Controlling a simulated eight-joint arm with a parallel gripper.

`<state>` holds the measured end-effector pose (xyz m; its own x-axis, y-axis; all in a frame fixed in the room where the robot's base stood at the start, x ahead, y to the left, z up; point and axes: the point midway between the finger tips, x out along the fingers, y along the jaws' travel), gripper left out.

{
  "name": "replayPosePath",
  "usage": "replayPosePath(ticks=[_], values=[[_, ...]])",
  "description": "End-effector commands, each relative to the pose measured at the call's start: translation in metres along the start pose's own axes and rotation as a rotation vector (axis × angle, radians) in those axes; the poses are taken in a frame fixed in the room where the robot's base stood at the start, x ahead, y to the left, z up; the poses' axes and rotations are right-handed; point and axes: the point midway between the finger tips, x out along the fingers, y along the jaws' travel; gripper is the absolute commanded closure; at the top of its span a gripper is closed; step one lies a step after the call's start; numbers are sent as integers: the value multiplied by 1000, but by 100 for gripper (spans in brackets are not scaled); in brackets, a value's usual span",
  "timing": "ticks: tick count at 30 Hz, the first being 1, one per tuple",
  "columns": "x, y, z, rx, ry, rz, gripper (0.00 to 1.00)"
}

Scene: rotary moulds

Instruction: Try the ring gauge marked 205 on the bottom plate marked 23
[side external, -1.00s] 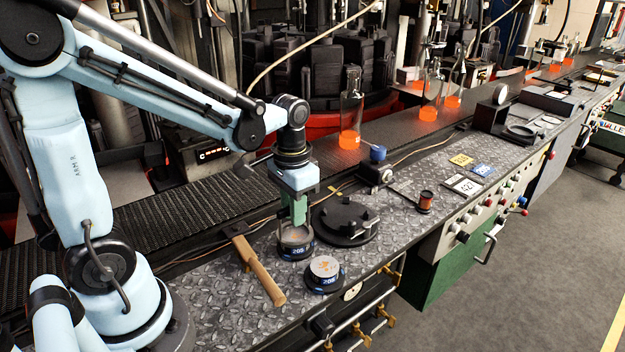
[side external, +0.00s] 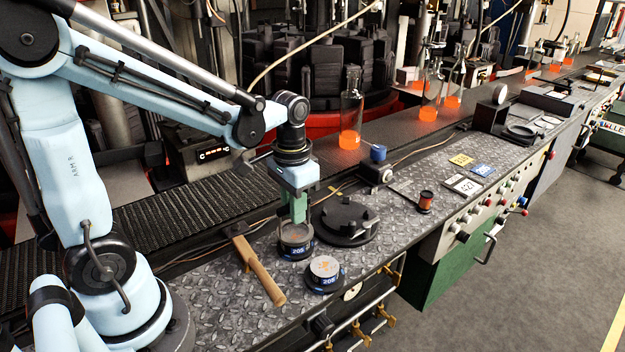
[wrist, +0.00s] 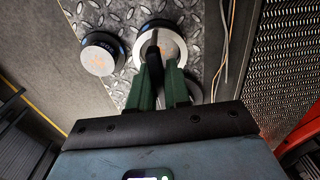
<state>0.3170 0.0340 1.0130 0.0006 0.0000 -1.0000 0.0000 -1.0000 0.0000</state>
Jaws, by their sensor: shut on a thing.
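Two round pieces stand close together on the tread-plate bench. The left one is the ring gauge (side external: 296,252), dark with a blue label that seems to read 205, with a pale grey round rim above the label. The wrist view does not show clearly how ring and disc sit together. The right piece (side external: 324,268) is a pale disc with an orange mark on a dark base with a blue label; it also shows in the wrist view (wrist: 100,57). Its numbers are too small to read surely.
A wooden-handled hammer (side external: 260,272) lies left of the round pieces. A black round fixture (side external: 345,220) stands behind right, close to my gripper. The conveyor (side external: 170,220) with hot glass bottles (side external: 351,110) runs behind. The bench's front edge is near the right piece.

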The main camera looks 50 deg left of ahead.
Motion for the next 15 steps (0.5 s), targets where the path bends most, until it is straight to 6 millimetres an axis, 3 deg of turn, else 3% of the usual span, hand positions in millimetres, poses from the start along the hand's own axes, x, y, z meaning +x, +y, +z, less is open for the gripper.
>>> replayPosePath(ticks=[15], values=[[-19, 0, 0, 0, 0, 0, 100]])
